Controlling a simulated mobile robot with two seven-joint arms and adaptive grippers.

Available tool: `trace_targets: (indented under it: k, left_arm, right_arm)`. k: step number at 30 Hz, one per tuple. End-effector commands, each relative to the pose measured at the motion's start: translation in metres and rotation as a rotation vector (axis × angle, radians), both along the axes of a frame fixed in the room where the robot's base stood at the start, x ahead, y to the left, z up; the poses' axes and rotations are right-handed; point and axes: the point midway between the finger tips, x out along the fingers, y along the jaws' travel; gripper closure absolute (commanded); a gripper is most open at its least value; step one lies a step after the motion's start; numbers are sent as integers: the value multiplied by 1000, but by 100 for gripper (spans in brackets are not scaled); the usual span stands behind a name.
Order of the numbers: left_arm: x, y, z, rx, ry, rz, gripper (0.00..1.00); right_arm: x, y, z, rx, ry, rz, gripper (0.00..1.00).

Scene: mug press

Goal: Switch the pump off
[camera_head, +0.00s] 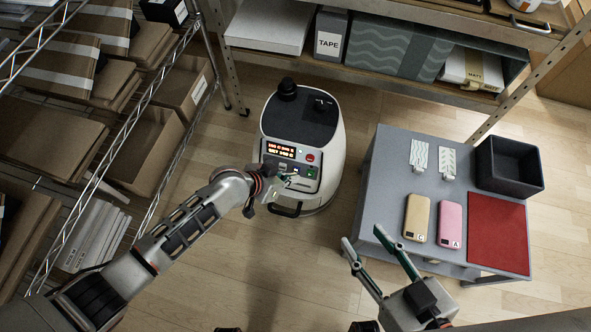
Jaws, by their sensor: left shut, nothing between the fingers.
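The pump (330,142) is a white and black rounded machine standing on the wooden floor. Its front panel has a lit orange display (281,150), a red button (310,157) and a few smaller buttons. A dark handle (286,210) is at its lower front. My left gripper (292,181) is shut and empty at the lower part of the panel, covering some of its buttons. I cannot tell whether the fingertips touch a button. My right gripper (378,243) is open and empty, with its fingers spread, near the front left corner of the grey table (385,195).
On the table are a tan phone-like item (416,217), a pink one (450,224), a red mat (498,233), a black bin (510,165) and two white patterned tags (418,155). Shelving with boxes (150,148) stands left; another shelf (385,78) is behind. Floor between pump and table is clear.

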Motion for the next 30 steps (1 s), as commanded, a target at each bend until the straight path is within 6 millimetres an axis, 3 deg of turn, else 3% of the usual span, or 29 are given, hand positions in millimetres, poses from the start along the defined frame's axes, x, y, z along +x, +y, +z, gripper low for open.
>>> trace_targets:
  k: [30]
  left_arm:
    - [9, -3, -3, 0, 1, 1, 100]
  right_arm:
    - [-2, 0, -7, 1, 12, -1, 60]
